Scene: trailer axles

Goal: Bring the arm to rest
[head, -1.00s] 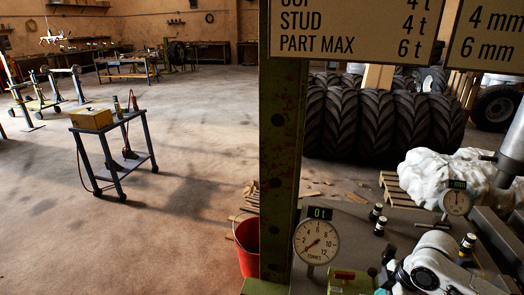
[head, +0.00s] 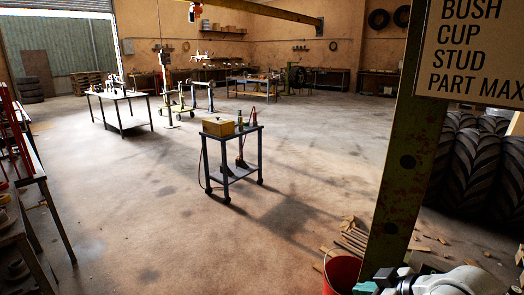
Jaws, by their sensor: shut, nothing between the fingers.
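Part of my own white arm (head: 460,281) shows at the bottom right corner of the head view, cut off by the frame edge. Its links are bunched low, in front of the foot of a green steel post. No gripper fingers can be made out, so I cannot see where my gripper is.
The green post (head: 408,150) with a sign (head: 474,47) stands at the right, close to my arm. A red bucket (head: 341,272) is at its foot. Wood scraps (head: 352,238) lie beside it. A wheeled cart (head: 232,160) stands mid-floor; a shelf (head: 38,190) is at the left.

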